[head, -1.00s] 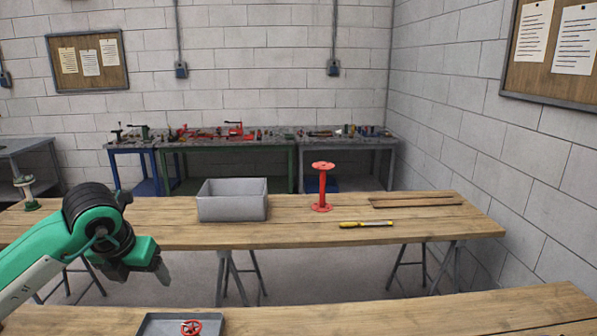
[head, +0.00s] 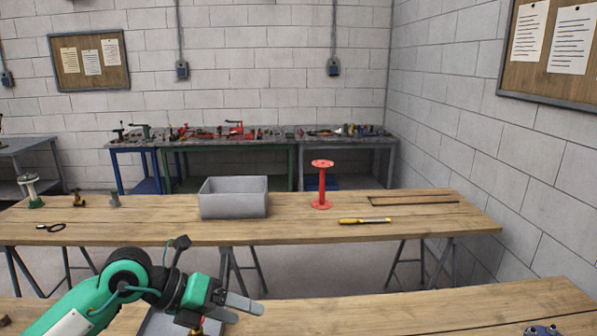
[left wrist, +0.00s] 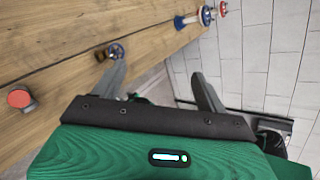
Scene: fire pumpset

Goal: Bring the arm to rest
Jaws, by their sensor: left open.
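My left gripper (head: 254,304) is open and empty, low in the head view, over the near table's back edge and just right of the grey tray. In the left wrist view its two fingers (left wrist: 158,72) stand wide apart with nothing held between them. The left arm is bent, reaching in from the lower left and covering much of the grey tray (head: 158,326). A small brass part (head: 196,329) shows below the gripper; whether it touches the gripper I cannot tell. My right gripper is out of view.
The near table (head: 400,312) is clear right of the gripper, except a blue-grey part (head: 543,331). The far table (head: 290,228) holds a grey bin (head: 234,205), a red flanged pipe (head: 322,186) and a yellow-handled tool (head: 364,221). A floor gap separates the tables.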

